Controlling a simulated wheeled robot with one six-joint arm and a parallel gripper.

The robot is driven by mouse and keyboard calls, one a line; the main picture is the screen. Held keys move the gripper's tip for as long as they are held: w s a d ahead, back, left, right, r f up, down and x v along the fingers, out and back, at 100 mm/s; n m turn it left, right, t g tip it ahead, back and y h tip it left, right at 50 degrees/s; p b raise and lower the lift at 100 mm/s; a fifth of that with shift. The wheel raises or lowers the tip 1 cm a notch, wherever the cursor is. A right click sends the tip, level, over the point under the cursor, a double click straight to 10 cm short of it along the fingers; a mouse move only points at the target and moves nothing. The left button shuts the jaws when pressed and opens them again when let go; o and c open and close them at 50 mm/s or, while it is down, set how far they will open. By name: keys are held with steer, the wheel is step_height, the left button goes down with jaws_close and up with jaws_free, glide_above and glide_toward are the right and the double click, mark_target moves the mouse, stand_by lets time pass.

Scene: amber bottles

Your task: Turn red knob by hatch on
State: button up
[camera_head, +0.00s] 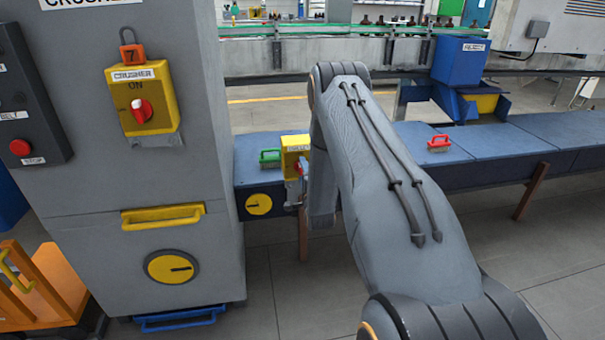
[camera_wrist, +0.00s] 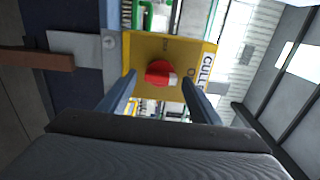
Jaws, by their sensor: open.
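A small yellow switch box (camera_head: 293,146) with a red knob (camera_head: 301,168) stands at the conveyor's near side, partly hidden by my arm. In the wrist view the same yellow box (camera_wrist: 142,47) shows sideways, with a label starting "CULL". Its red knob (camera_wrist: 157,72) has a white mark at its right, on the label side. My gripper (camera_wrist: 160,86) is open, with one finger on each side of the knob in that view. I cannot tell whether the fingers touch it. In the head view my arm hides the gripper.
A second yellow box (camera_head: 118,88), labelled "CRUSHER", carries another red knob (camera_head: 141,110) on the grey cabinet (camera_head: 70,185) at left. A blue bin (camera_head: 460,62) stands behind.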

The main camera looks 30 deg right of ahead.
steer(key=v, duration=0.7)
steer(key=shift+s, duration=0.35)
steer(key=shift+a, duration=0.15)
steer(key=s+a+r+n+g+y+p, duration=0.3)
steer(key=s+a+r+n+g+p, duration=0.15)
steer(key=a+r+n+g, duration=0.5)
steer(key=s+a+r+n+g+p, duration=0.1)
steer(key=s+a+r+n, duration=0.3)
steer(key=s, duration=0.7)
steer(key=s+a+r+n+g+y+p, duration=0.1)
steer(key=s+a+r+n+g+p, duration=0.1)
steer(key=s, duration=0.9)
steer(key=s+a+r+n+g+y+p, duration=0.1)
steer(key=s+a+r+n+g, duration=0.4)
steer(key=s+r, duration=0.3)
steer(key=s+a, duration=0.1)
steer(key=s, duration=0.2)
steer(key=shift+a+n, duration=0.35)
steer(key=shift+a, duration=0.05)
steer(key=shift+s, duration=0.15)
